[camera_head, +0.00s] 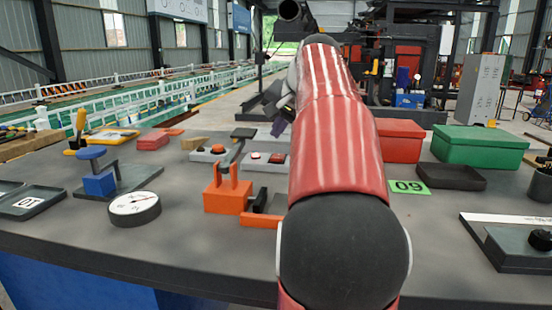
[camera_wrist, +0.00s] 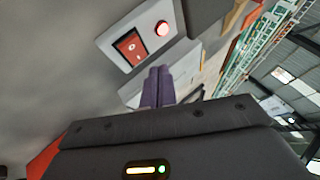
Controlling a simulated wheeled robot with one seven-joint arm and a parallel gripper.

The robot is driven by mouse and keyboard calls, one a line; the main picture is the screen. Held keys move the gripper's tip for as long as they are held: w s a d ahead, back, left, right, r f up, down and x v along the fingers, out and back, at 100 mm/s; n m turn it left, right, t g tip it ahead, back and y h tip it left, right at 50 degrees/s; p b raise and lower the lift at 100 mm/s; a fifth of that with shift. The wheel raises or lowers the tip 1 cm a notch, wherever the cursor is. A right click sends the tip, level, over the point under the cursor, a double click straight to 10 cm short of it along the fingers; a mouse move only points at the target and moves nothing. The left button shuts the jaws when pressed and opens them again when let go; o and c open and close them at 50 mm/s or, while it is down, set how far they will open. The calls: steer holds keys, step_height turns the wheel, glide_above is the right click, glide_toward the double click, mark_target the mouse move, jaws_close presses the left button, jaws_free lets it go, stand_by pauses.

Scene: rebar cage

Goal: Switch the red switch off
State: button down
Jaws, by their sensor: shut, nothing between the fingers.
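The red switch (camera_wrist: 131,47) is a rocker in a dark frame on a light grey box, with a round mark on its face. Beside it on the same box is a red lamp (camera_wrist: 162,28) that looks lit. In the head view the switch (camera_head: 277,158) shows small on the table, just left of my arm. My gripper (camera_wrist: 158,72) has its two purple fingers together and empty. In the wrist view the fingertips lie below and right of the switch, apparently apart from it. In the head view my gripper (camera_head: 283,121) is above and behind the switch box, partly hidden by my arm.
Another grey box with a red button (camera_head: 218,149) stands left of the switch box. An orange lever block (camera_head: 228,197) stands in front.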

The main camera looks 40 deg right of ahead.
mark_target(278, 159)
steer(key=shift+s+a+f+b, duration=0.15)
steer(key=shift+f+b, duration=1.1)
steer(key=shift+f, duration=0.35)
stand_by(0.8)
steer(key=shift+f, duration=0.35)
steer(key=shift+a+f+b, duration=0.1)
steer(key=shift+f+b, duration=0.25)
steer(key=shift+b, duration=0.1)
stand_by(0.4)
steer(key=shift+r, duration=0.1)
steer(key=shift+r+p, duration=0.7)
steer(key=shift+p, duration=0.2)
